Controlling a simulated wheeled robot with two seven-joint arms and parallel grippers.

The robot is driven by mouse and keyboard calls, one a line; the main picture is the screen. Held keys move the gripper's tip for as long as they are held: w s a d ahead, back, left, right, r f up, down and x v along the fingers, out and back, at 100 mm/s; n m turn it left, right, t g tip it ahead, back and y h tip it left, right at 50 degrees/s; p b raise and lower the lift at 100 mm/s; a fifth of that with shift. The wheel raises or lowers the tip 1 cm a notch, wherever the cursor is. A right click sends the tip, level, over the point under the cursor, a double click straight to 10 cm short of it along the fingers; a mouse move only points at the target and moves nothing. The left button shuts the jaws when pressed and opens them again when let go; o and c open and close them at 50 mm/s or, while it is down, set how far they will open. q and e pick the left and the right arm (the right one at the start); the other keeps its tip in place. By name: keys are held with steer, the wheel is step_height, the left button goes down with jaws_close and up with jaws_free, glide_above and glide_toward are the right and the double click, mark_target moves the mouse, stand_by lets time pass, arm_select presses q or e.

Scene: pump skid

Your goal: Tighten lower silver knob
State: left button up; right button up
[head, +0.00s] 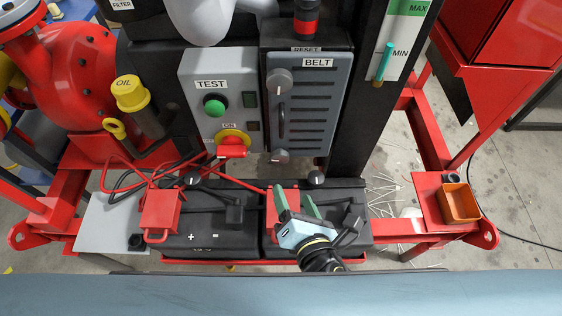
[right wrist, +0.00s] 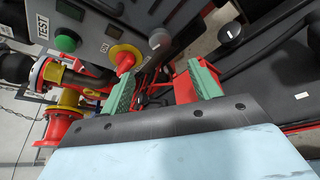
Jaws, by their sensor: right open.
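The lower silver knob (head: 279,156) sits at the bottom left of the grey BELT panel (head: 304,104). A matching upper silver knob (head: 279,81) sits near the panel's top left, with a dark handle (head: 281,121) between them. My right gripper (head: 292,200) is below the lower knob in the head view, over the black batteries, apart from the knob. Its green fingers are open and empty. In the right wrist view the lower knob (right wrist: 160,40) shows beyond the gap between the fingertips (right wrist: 160,77). My left gripper is not in view.
The TEST box (head: 215,97) with a green button and a red-handled yellow switch (head: 232,146) stands left of the panel. A dark knob (head: 316,178) stands just below the panel. Red cables and black batteries (head: 210,238) lie below. An orange bin (head: 459,203) is at right.

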mark_target(280, 161)
steer(key=x, duration=1.2)
steer(key=shift+w+d+f+b, duration=0.1)
steer(key=shift+b, duration=0.25)
steer(key=c, duration=1)
steer(key=shift+o, duration=0.2)
